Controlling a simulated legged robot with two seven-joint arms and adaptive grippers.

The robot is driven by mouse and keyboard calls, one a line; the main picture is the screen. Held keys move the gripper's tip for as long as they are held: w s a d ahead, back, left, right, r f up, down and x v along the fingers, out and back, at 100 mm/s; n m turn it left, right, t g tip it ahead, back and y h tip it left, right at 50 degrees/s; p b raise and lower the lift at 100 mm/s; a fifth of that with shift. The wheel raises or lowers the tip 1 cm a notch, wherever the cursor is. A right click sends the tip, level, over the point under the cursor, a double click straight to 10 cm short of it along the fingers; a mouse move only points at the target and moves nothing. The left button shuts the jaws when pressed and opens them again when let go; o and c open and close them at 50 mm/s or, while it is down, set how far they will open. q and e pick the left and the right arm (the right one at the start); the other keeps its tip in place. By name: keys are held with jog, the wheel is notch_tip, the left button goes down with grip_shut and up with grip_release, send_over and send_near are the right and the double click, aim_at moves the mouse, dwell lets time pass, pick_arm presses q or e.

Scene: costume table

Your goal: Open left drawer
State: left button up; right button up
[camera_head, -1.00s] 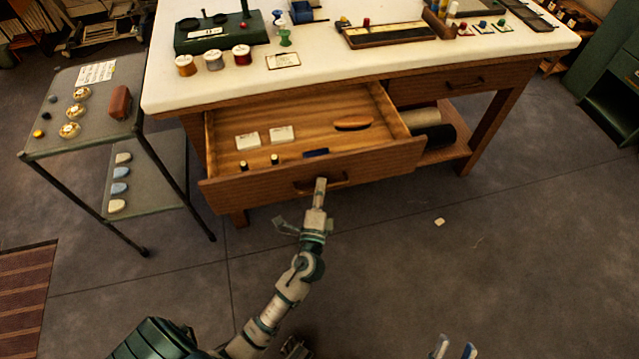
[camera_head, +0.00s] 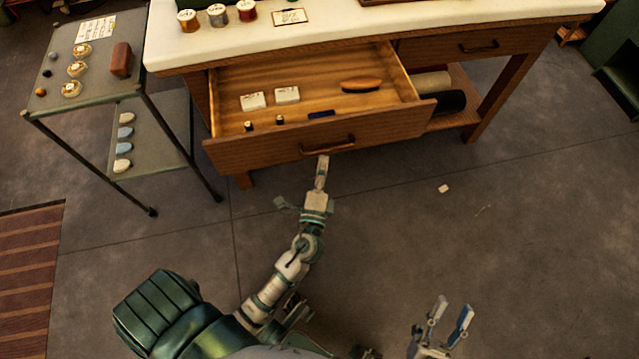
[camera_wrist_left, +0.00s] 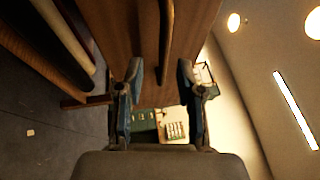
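The left drawer (camera_head: 232,153) of the white-topped table is pulled well out, its inside in plain view. Its brown bar handle (camera_head: 328,147) is at the middle of the drawer front. My left gripper (camera_head: 323,160) is just below and in front of that handle. In the left wrist view, the gripper's two fingers (camera_wrist_left: 161,72) are spread apart, with the handle (camera_wrist_left: 167,35) lined up between them and touching neither. My right gripper (camera_head: 450,315) is at the bottom right of the head view, fingers apart and empty, away from the table.
Inside the drawer are two white boxes (camera_head: 287,95), a brown oval item (camera_head: 361,86) and small dark pieces. A closed right drawer (camera_head: 480,47) is beside it. A grey side stand (camera_head: 100,85) is on the left. The floor in front (camera_head: 420,230) is mostly clear.

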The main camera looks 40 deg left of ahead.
pick_arm(q)
jog(key=v, duration=0.7)
jog(key=shift+f, duration=0.1)
